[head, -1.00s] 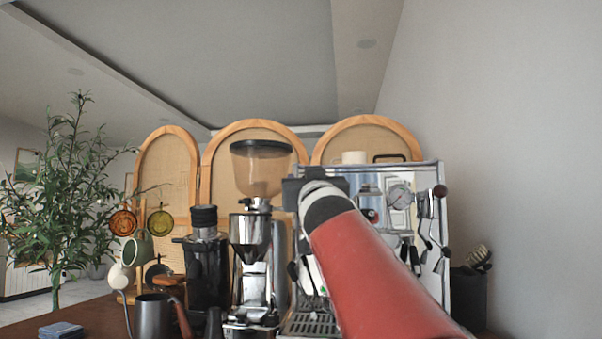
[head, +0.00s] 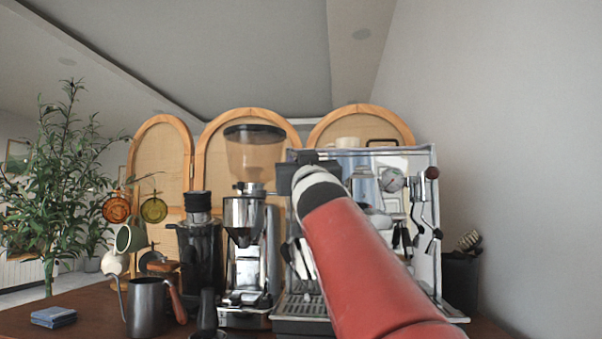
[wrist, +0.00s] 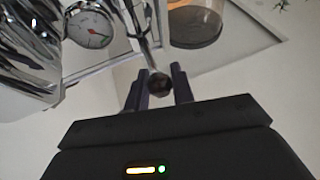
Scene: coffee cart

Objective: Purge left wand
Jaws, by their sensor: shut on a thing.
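The espresso machine (head: 431,200) stands on the counter, partly hidden by my red arm. In the wrist view, my gripper (wrist: 159,84) has its two dark fingers on either side of a dark round knob (wrist: 159,86) and is shut on it. The knob sits at the end of a thin chrome stem (wrist: 143,38) by the machine's front. In the head view, my gripper (head: 303,172) is dark and mostly behind my arm at the machine's upper left. The left steam wand cannot be made out clearly; a drip tray (head: 300,308) lies below.
A pressure gauge (wrist: 90,29) is close to my gripper. A grinder (head: 243,215) with a hopper stands left of the machine, with a black grinder (head: 199,250) beside it. A kettle (head: 146,306) and blue cloths (head: 53,317) are at front left. A black container (head: 460,280) stands right.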

